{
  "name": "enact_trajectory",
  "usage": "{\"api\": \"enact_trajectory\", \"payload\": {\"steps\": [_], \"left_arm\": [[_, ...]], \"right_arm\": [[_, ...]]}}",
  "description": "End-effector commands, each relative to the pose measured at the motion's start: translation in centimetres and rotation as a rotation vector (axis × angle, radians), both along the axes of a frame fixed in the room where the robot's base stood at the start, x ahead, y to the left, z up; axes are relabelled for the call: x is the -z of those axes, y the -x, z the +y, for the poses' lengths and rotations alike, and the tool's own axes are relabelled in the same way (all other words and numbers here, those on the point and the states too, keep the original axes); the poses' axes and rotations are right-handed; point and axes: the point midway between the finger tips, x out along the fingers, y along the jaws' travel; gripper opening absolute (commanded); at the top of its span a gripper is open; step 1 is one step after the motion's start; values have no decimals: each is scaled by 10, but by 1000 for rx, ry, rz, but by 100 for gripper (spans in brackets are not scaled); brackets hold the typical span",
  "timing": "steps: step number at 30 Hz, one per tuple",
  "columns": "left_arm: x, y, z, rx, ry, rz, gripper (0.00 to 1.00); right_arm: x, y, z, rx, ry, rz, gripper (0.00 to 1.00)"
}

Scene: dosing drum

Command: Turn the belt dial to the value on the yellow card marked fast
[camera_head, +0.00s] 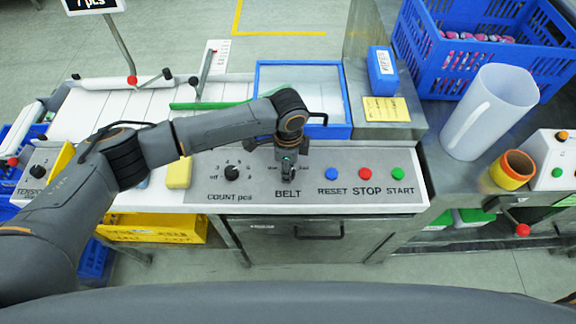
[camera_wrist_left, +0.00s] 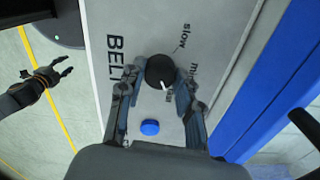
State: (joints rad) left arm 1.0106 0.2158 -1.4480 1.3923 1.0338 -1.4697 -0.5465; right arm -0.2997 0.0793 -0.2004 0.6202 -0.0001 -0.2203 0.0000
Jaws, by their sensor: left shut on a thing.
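The belt dial is a round black knob with a white pointer, in the left wrist view (camera_wrist_left: 160,72), on the grey panel lettered BELT. My left gripper (camera_head: 288,168) reaches down over it. Its two fingers (camera_wrist_left: 158,88) are shut on the knob, one on each side. The pointer aims at the lower right, at a label partly covered by a finger. "Slow" reads clearly; another label starting with "m" is partly hidden. The yellow card (camera_head: 386,109) lies behind the panel; its writing is too small to read. My right gripper (camera_wrist_left: 50,76) hangs over the floor, fingers apart.
Blue RESET (camera_head: 332,174), red STOP (camera_head: 365,174) and green START (camera_head: 397,174) buttons sit right of the dial. The COUNT dial (camera_head: 232,173) is to its left. A blue-rimmed tray (camera_head: 340,131) lies behind. A white jug (camera_head: 490,112) stands at right.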

Motion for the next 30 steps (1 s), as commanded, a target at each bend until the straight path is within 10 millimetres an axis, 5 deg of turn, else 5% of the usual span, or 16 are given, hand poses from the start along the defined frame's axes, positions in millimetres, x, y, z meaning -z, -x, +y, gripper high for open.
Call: {"api": "enact_trajectory", "payload": {"steps": [5,6,9,20,30], "left_arm": [[0,0,-1,3,1,0,3],[0,0,-1,3,1,0,36],[0,0,-1,3,1,0,57],[-3,0,0,1,0,-1,57],[-63,0,-1,4,3,-4,57]], "right_arm": [[0,0,1,0,-1,0,40],[0,0,1,0,-1,0,40],[0,0,1,0,-1,0,40],[0,1,-2,0,2,2,40],[0,1,-1,0,1,1,40]]}}
